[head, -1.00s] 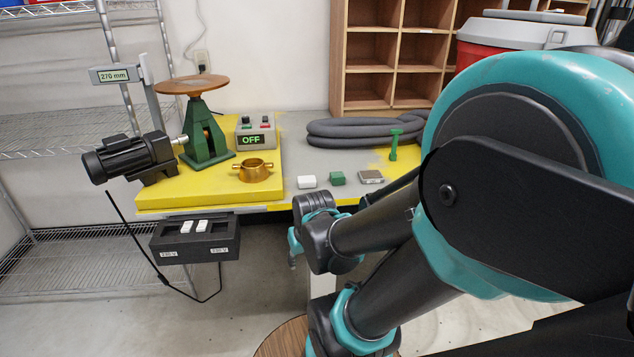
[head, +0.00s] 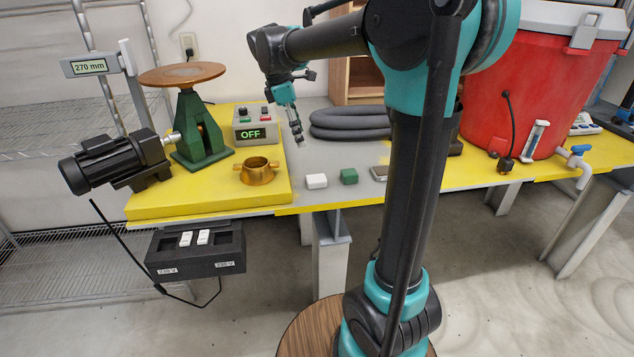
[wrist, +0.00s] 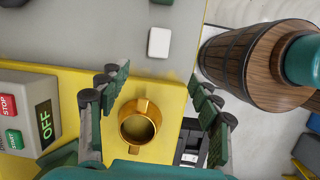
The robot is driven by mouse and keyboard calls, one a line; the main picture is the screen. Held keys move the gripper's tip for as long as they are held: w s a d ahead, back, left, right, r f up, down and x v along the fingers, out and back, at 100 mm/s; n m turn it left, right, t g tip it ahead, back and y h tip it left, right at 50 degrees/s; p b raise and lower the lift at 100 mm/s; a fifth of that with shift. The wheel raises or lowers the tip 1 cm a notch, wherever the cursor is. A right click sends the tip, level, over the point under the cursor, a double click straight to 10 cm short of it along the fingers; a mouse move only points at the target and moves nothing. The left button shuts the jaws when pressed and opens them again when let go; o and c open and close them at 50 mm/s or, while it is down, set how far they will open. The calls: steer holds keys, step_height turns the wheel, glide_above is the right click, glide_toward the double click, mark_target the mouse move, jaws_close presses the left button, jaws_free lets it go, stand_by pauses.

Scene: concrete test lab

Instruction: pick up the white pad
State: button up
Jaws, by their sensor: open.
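The white pad (head: 316,181) lies on the grey part of the table near its front edge, left of a green pad (head: 349,176) and a grey metal-looking pad (head: 379,174). My gripper (head: 299,141) hangs above the table, behind and a little left of the white pad in the head view, apart from it. In the wrist view my gripper (wrist: 157,78) is open and empty, with the white pad (wrist: 159,42) ahead of the gap between the fingertips. The brass cup (wrist: 140,121) shows between the fingers, below them.
The brass cup (head: 258,171) stands on the yellow board (head: 210,195). Behind are the OFF control box (head: 256,125), green stand (head: 203,135) and coiled grey hose (head: 350,122). A red cooler (head: 555,80) stands right. A black tray (head: 195,248) hangs below the table's front left.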

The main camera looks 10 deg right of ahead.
steer(key=n, duration=0.1)
glide_above(316, 177)
steer(key=a, duration=0.2)
steer(key=f, duration=1)
steer(key=shift+a, duration=0.2)
steer(key=shift+d+x, duration=0.2)
steer(key=shift+x, duration=2.6)
steer(key=shift+s+r, duration=0.1)
steer(key=shift+c, duration=0.6)
steer(key=c, duration=1.1)
